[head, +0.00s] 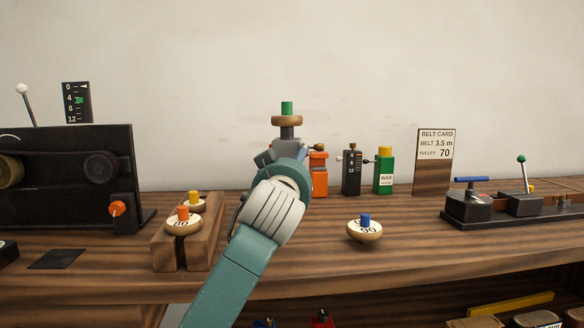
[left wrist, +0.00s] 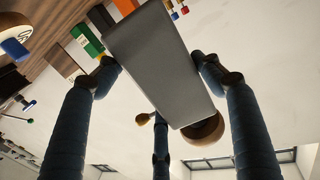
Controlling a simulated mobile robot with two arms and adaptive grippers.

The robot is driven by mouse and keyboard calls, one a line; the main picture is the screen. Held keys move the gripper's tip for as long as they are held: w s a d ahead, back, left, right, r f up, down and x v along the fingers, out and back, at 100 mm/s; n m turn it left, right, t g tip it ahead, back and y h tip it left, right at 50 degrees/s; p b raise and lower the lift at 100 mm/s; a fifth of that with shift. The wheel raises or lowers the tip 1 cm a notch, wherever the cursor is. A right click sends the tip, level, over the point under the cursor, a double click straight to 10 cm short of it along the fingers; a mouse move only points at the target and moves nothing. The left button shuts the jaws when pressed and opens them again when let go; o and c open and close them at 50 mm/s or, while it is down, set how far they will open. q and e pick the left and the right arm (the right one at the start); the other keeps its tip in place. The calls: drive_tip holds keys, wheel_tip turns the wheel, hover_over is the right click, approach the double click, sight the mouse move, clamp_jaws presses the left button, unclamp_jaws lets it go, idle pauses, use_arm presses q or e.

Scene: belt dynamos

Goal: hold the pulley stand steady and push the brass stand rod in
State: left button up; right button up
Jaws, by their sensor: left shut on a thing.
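The pulley stand (head: 286,133) is grey and upright at the back of the bench. A wooden pulley (head: 287,120) and a green peg top it. Its grey body (left wrist: 160,60) fills the middle of the left wrist view. My left gripper (head: 280,154) is shut on this body, with fingers on both sides in the left wrist view (left wrist: 158,68). A brass-coloured knob (head: 318,147), apparently the stand rod's end, sticks out to the right of the stand. A similar knob (left wrist: 143,119) shows beside the body. How deep the rod sits is hidden. My right gripper is not in view.
Orange (head: 319,178), black (head: 351,172) and green (head: 384,172) containers stand close to the right of the stand. A loose pulley marked 90 (head: 364,232) lies in front. A wooden block (head: 205,250) bears two pulleys. A black machine (head: 70,170) is at left; the belt card (head: 436,150) at right.

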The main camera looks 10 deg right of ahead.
use_arm(q)
drive_tip(key=shift+f+b, duration=0.35)
drive_tip(key=shift+f, duration=0.15)
wheel_tip(320, 180, down, 2)
drive_tip(key=shift+f+b, duration=0.2)
drive_tip(key=shift+b, duration=0.4)
drive_tip(key=shift+s+f+b, duration=0.1)
drive_tip(key=shift+f+b, duration=0.6)
drive_tip(key=shift+f, duration=0.65)
drive_tip(key=shift+f+b, duration=0.3)
drive_tip(key=shift+f, duration=0.35)
drive_tip(key=shift+f+b, duration=0.9)
drive_tip(key=shift+f, duration=1.05)
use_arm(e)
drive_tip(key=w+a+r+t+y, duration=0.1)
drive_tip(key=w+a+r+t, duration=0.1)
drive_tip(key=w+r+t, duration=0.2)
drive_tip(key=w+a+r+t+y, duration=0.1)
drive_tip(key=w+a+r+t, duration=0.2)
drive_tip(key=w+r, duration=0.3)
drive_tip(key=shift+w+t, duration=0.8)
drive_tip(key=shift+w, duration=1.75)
use_arm(q)
drive_tip(key=shift+f, duration=0.4)
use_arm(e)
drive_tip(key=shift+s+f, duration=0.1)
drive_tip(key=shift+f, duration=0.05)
